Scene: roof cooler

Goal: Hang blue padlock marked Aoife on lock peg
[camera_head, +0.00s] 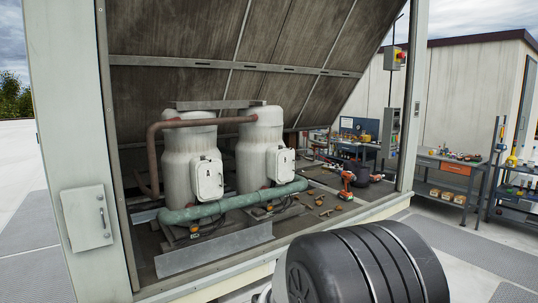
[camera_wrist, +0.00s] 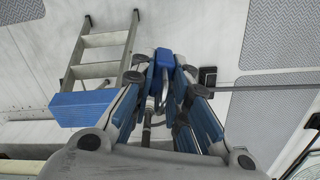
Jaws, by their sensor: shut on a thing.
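In the wrist view, my gripper (camera_wrist: 161,78) is shut on a blue padlock (camera_wrist: 164,58), whose body shows just beyond the fingertips. A grey bar, perhaps its shackle, shows between the fingers. No name can be read on the padlock in this view. The fingers have blue sides and dark tips. The head view does not show my gripper or the padlock; a dark rounded arm part of mine fills its lower right. I cannot make out the lock peg in either view. A red and yellow switch box (camera_head: 395,58) is on a post at the cooler's right side.
The open cooler housing holds two pale tanks (camera_head: 188,165) and a green pipe (camera_head: 225,209). An orange drill (camera_head: 347,184) stands on its deck. Workbenches (camera_head: 447,184) stand at right. In the wrist view, a ladder (camera_wrist: 105,41) lies left over the pale roof; grey grating (camera_wrist: 286,33) is at right.

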